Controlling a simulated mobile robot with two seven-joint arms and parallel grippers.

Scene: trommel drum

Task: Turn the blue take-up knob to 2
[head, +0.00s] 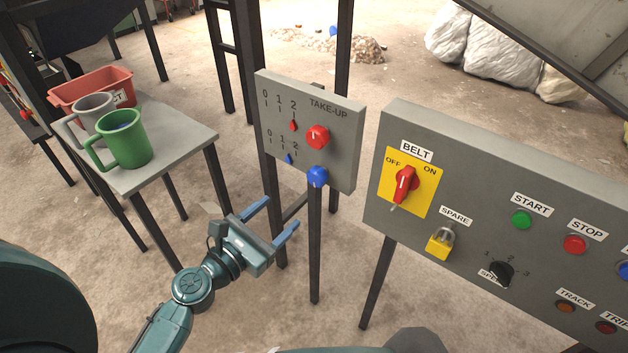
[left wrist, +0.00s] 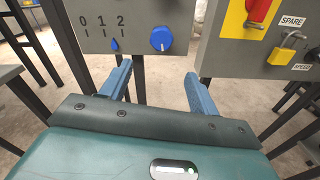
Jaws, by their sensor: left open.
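The blue take-up knob (head: 317,177) is at the lower right of the grey TAKE-UP panel (head: 345,145). It also shows in the left wrist view (left wrist: 161,39), above the gap between my fingers. Left of it is a 0-1-2 scale with a small blue pointer (left wrist: 114,45). The pointer appears between 1 and 2, nearer 2. My left gripper (head: 283,213) is open and empty, below and in front of the panel, apart from the knob. Its fingers (left wrist: 158,68) are spread either side of the knob's line. My right gripper is out of view.
A red knob (head: 317,136) with its own scale is just above the blue one. The belt control panel (head: 480,210) stands to the right. A table (head: 185,150) with a green mug (head: 128,140), a grey mug (head: 92,108) and a red bin (head: 75,90) is left.

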